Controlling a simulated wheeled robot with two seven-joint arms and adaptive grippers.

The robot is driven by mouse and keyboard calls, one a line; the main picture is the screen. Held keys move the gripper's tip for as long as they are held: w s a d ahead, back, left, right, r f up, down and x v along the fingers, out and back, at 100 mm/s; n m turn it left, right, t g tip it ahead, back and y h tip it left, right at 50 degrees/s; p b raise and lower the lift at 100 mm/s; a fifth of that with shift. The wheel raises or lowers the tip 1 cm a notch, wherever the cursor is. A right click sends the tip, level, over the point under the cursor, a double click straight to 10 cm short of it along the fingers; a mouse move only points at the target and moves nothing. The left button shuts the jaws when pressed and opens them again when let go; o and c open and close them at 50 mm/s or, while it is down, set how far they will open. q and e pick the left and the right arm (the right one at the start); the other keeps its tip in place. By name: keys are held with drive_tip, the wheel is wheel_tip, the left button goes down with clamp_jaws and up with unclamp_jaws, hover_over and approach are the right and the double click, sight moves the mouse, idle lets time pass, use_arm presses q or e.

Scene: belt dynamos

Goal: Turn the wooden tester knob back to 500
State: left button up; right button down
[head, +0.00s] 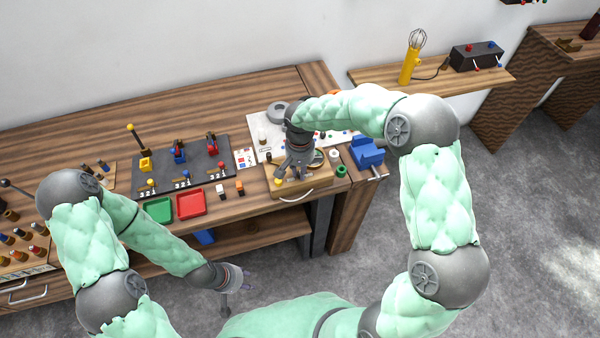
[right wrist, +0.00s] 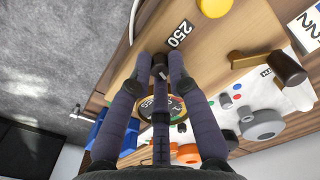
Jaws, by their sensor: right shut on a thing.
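The wooden tester (head: 284,190) is a light wooden box near the right end of the bench. In the right wrist view its top (right wrist: 140,70) shows a black "250" label and a yellow button (right wrist: 214,7). My right gripper (head: 284,178) reaches down onto the tester from above. In the right wrist view its fingers (right wrist: 160,66) close around a small dark knob (right wrist: 160,60). The fingers hide most of the knob, so its pointing direction cannot be read. A round dial (right wrist: 176,106) shows partly behind the fingers. My left gripper (head: 240,279) hangs empty over the floor before the bench, fingers apart.
A blue vise (head: 367,152) stands right of the tester, with a green ring (head: 342,171) between. Red (head: 191,204) and green (head: 158,210) trays and a dark lever panel (head: 205,166) lie left. A large grey ring (right wrist: 262,125) is close by.

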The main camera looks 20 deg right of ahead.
drive_tip(key=m+b, duration=0.1)
drive_tip(key=m, duration=0.3)
drive_tip(key=shift+f+m+b, duration=0.1)
drive_tip(key=shift+m+b, duration=0.2)
drive_tip(key=shift+b, duration=0.05)
drive_tip(key=shift+m+b, duration=0.5)
drive_tip(key=shift+m, duration=1.2)
drive_tip(key=c, duration=1.2)
unclamp_jaws()
wheel_tip(320, 180, up, 12)
drive_tip(key=shift+r, duration=0.1)
